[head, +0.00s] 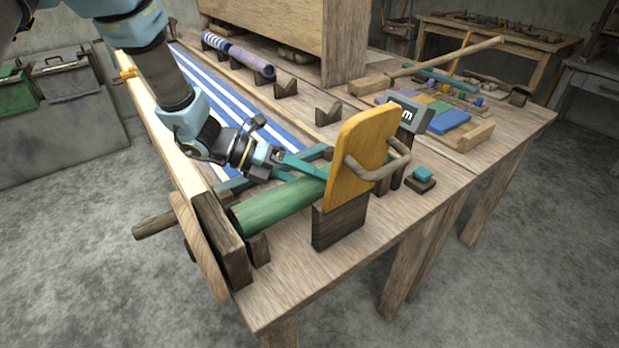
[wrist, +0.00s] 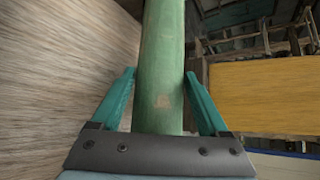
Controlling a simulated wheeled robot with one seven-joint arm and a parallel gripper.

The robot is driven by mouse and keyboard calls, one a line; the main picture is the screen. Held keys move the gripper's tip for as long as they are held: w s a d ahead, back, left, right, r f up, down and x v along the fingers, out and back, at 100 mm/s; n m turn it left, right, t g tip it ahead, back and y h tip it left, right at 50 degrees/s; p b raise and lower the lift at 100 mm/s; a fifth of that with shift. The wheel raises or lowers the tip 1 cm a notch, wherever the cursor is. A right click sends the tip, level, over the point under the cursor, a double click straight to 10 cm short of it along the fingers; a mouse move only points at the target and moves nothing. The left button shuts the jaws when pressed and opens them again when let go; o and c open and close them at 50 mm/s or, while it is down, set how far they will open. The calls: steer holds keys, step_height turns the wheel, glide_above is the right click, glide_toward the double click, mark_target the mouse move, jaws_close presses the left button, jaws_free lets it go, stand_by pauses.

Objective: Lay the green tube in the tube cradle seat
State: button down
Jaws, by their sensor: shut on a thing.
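The green tube (head: 275,207) is long and plain, slanting across the front of the loom bench in the head view. Its right end is hidden behind a yellow board. In the wrist view the tube (wrist: 162,70) runs upright between the two teal fingers of my gripper (wrist: 160,100), which is shut on it. In the head view my gripper (head: 300,170) reaches in from behind the tube. Dark notched cradle blocks stand along the bench behind; two of them, one (head: 286,88) and another (head: 328,114), look empty. I cannot tell whether the tube touches the bench.
A yellow board (head: 362,150) with a rounded handle stands close to the tube's right end, above a dark block (head: 338,224). A purple tube (head: 252,61) and a striped tube (head: 214,41) lie at the back left. Blue-and-white cloth (head: 225,98) stretches behind my arm. A small display (head: 408,114) stands right.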

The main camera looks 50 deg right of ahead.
jaws_free()
steer(key=b+v, duration=0.2)
steer(key=v, duration=0.8)
steer(key=shift+w+a+r+b, duration=0.15)
steer(key=shift+w+a+b, duration=0.05)
steer(key=shift+w+b, duration=0.1)
